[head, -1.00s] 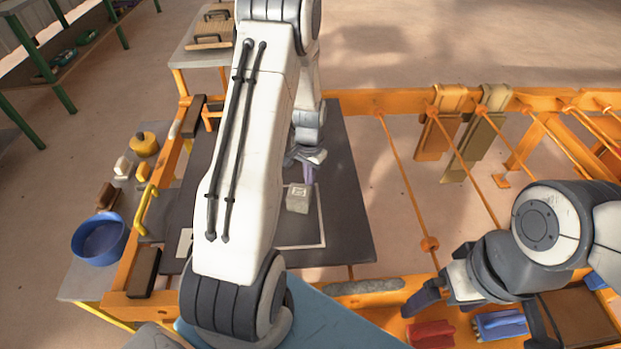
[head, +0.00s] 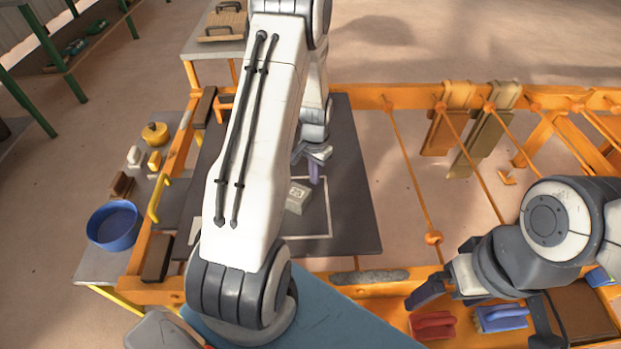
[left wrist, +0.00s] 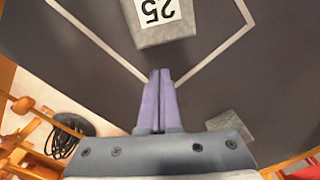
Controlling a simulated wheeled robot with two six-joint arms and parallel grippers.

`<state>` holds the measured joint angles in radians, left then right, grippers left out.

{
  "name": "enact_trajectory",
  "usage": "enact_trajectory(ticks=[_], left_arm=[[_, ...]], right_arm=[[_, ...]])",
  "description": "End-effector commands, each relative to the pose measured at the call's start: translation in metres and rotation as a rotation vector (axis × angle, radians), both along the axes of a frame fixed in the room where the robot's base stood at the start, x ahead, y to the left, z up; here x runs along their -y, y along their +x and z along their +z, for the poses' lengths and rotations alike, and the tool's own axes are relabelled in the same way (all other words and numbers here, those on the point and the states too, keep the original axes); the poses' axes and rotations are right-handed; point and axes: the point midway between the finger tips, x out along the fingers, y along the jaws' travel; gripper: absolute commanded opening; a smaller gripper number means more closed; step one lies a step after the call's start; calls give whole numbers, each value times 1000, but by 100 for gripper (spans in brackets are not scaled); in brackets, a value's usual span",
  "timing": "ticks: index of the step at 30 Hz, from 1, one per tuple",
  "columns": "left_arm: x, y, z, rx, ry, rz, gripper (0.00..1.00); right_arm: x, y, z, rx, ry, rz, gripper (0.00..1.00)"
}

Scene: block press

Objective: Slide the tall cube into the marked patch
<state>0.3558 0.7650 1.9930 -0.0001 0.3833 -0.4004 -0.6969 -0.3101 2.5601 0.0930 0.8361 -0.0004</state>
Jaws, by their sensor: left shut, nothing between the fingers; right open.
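The tall cube (head: 298,200) is a grey block with a white label on the dark mat. In the left wrist view the cube (left wrist: 165,35) shows its label reading 25, cut by the top edge. The marked patch is a white outline (head: 330,215); its lines (left wrist: 222,48) flank the cube, and the visible part of the cube lies inside them. My arm hides the patch's left side. My left gripper (head: 314,178) is shut and empty, its purple fingers (left wrist: 160,75) close beside the cube; contact is unclear. My right gripper (head: 437,290) is open, away at the right.
The dark mat (head: 360,225) is clear right of the patch. A grey piece (left wrist: 230,125) lies on it near my left fingers. A red brush (head: 432,325) and blue brush (head: 502,319) lie at the front right. A blue bowl (head: 114,226) stands at the left.

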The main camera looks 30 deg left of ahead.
Motion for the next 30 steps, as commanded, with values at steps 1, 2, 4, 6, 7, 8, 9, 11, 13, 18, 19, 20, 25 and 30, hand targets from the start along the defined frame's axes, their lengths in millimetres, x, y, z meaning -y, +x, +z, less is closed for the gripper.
enact_trajectory(ticks=[1,2,4,6,7,8,9,11,13,18,19,20,25,30], left_arm=[[1,9,2,0,0,-2,0],[0,9,12,6,2,-1,0],[0,7,30,6,2,1,0],[-1,7,47,6,2,1,0],[-1,7,53,6,2,1,0],[-1,7,59,5,2,1,0],[-1,7,67,5,2,1,0],[-1,6,77,4,2,1,0],[-1,6,86,3,1,1,0],[0,5,99,1,0,1,0],[0,5,100,1,0,1,0],[0,5,100,0,0,1,0],[4,5,104,1,0,-6,0],[60,1,142,15,-4,-84,0]], right_arm=[[0,0,4,0,0,0,100],[0,0,3,1,1,0,100],[0,0,3,0,0,0,100],[0,0,4,1,1,0,100],[0,0,4,1,1,0,100],[0,0,5,0,0,0,100],[0,0,5,0,0,0,100],[0,0,5,0,0,0,100],[0,0,6,0,0,0,100],[0,0,6,0,0,0,100],[0,0,6,0,0,0,100],[0,0,6,0,0,0,100],[0,0,7,0,0,0,100],[0,0,19,0,0,0,100]])
